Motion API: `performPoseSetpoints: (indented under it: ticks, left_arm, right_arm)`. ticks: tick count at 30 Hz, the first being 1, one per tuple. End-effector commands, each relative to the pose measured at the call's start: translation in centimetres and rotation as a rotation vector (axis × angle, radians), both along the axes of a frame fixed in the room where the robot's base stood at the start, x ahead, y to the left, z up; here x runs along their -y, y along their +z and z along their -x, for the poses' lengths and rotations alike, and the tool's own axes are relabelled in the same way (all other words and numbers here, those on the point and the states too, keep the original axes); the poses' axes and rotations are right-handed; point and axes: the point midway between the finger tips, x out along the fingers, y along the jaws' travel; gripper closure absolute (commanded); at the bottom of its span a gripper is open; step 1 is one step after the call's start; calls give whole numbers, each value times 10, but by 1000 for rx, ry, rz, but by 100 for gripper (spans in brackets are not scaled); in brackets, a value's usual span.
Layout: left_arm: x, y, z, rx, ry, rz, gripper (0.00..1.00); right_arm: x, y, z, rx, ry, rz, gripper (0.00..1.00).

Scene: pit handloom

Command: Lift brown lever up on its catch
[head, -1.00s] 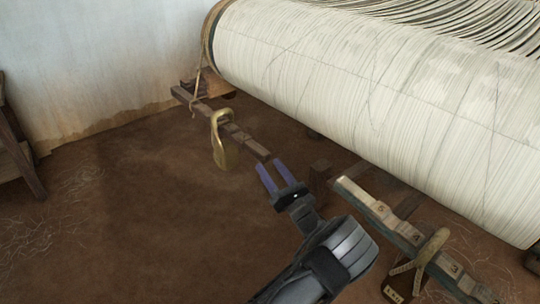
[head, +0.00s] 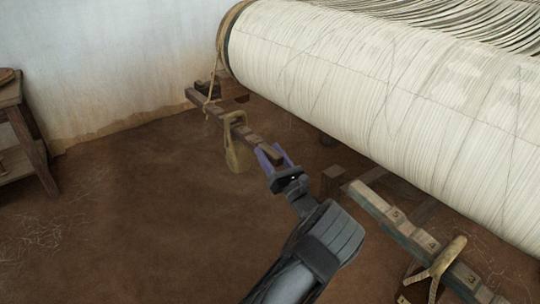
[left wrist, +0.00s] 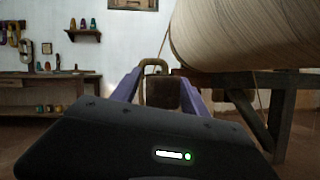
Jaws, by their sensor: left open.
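The brown lever (head: 256,139) is a notched wooden bar that slants from the wall side toward the middle in the head view. A brass-coloured hooked weight (head: 238,152) hangs on it. My left gripper (head: 271,151) is open at the lever's near end, with its purple fingers on either side of it. In the left wrist view the brown lever end (left wrist: 161,94) shows between the open fingers (left wrist: 160,82), with the brass hook (left wrist: 155,63) behind. I cannot make out the catch. My right gripper is not in view.
The large white warp roll (head: 370,110) lies above and right of my gripper. A wooden stand (head: 28,135) is at the left. The brown floor between is clear.

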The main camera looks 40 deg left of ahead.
Motion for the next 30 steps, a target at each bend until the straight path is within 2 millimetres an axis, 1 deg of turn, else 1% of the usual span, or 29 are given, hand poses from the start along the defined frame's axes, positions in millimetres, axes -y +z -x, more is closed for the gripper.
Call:
performPoseSetpoints:
  ticks: [4, 23, 30]
  left_arm:
    - [0, 0, 0, 0, 0, 0, 47]
    - [0, 0, 0, 0, 0, 0, 99]
    - [0, 0, 0, 0, 0, 0, 100]
  right_arm:
    - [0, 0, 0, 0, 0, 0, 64]
    - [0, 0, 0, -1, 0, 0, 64]
    - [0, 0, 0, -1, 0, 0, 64]
